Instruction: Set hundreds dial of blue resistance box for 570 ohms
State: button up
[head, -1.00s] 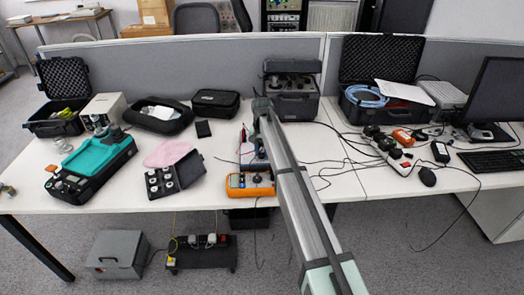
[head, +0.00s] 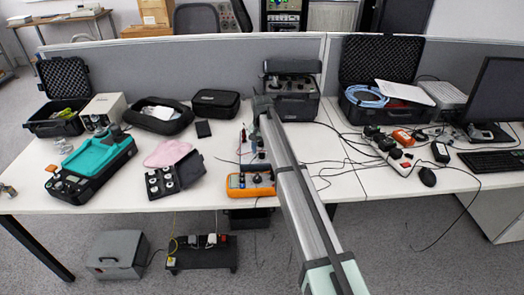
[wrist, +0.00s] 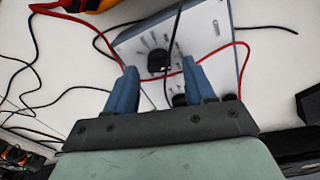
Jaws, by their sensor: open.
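The resistance box (wrist: 215,65) has a pale face and blue-grey sides and lies tilted in the wrist view. A black dial knob (wrist: 158,61) with dark marks around it is on its face. My gripper (wrist: 160,68) is open, with one blue finger on each side of this knob. I see a gap beside the knob and cannot tell if a finger touches it. More dark knobs show lower on the face, partly hidden by the right finger. The dial's number marks are too small to read. In the head view my arm hides most of the box.
A red lead and black cables cross the box and table. An orange meter (head: 250,184) lies near the table's front edge. A black case with weights (head: 185,172) stands to its left. A dark instrument (head: 291,106) stands at the back by the partition.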

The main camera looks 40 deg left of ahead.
notch_tip(320, 180, up, 13)
dwell(0.4)
jog(key=shift+f, duration=0.1)
dwell(0.4)
